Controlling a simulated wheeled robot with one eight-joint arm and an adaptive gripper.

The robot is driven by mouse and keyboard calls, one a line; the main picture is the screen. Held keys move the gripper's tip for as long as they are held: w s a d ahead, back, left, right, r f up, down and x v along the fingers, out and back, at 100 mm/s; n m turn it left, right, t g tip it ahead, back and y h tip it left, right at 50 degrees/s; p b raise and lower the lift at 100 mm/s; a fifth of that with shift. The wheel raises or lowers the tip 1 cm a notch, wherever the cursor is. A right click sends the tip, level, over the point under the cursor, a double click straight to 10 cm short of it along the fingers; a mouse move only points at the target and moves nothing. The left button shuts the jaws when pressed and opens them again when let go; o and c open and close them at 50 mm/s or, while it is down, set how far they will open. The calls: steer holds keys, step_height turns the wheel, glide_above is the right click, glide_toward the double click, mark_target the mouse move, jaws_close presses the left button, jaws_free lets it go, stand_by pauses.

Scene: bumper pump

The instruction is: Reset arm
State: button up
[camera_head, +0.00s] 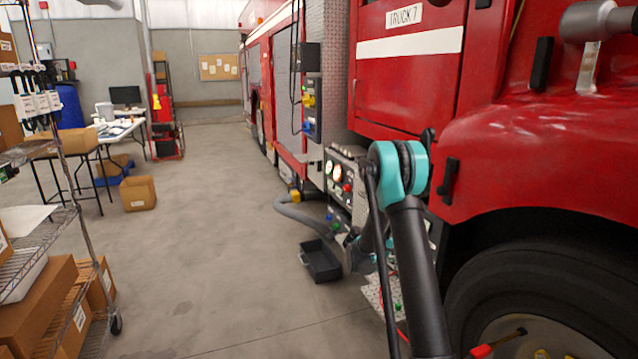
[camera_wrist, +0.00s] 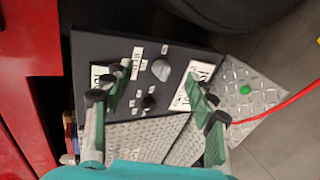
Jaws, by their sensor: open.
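My arm (camera_head: 415,265) reaches forward from the bottom of the head view beside the red truck. In that view my gripper is mostly hidden behind the arm and is hard to make out. In the wrist view my gripper (camera_wrist: 158,88) is open, with its two green-padded fingers spread apart and nothing between them. It faces a dark panel (camera_wrist: 95,50) with white labels, a grey rounded knob (camera_wrist: 161,69) and a small black knob (camera_wrist: 149,102). I cannot tell how far the fingers are from the panel.
The truck (camera_head: 405,85) and its tyre (camera_head: 500,275) fill the right side. A pump panel (camera_head: 345,180) with gauges is beyond the arm, and a black bin (camera_head: 320,262) lies on the floor. A wire shelf (camera_head: 45,240) stands left. The middle floor (camera_head: 215,240) is clear.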

steer(key=s+a+r+m+y, duration=0.1)
steer(key=s+a+y, duration=0.3)
steer(key=s, duration=0.9)
steer(key=s+a+r+m+y, duration=0.1)
steer(key=s+a+y, duration=0.3)
steer(key=s, duration=1)
steer(key=s+a+r+m+y, duration=0.1)
steer(key=s+a+m+y, duration=0.2)
steer(key=s, duration=1)
steer(key=a, duration=0.3)
steer(key=shift+s+a+r+g+y, duration=0.2)
steer(key=shift+s+r+g+y, duration=0.1)
steer(key=shift+s+r+y, duration=0.1)
